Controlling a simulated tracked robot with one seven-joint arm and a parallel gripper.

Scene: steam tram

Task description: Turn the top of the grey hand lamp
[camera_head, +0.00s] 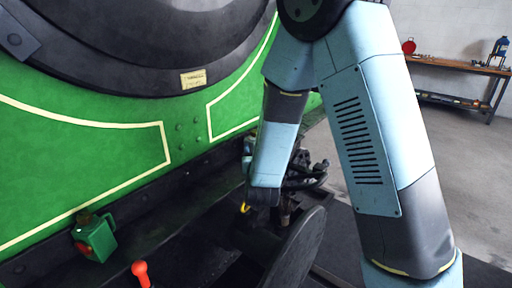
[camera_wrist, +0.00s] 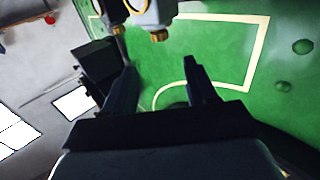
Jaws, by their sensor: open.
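A dark grey box-like thing (camera_wrist: 95,60) stands beside the left finger. It may be the grey hand lamp, but I cannot tell for sure, nor whether the finger touches it. In the head view my arm hides the area around the gripper, and I cannot make out the grey lamp there. A green hand lamp (camera_head: 96,238) with a red part stands at the left on the dark ledge.
The green engine front (camera_head: 80,150) fills the left. A red-knobbed lever (camera_head: 141,272) and a dark round disc (camera_head: 298,250) stand low in front. Pale brass-ringed parts (camera_wrist: 153,18) show at the wrist view's top. A workbench (camera_head: 455,68) stands far right; the floor before it is clear.

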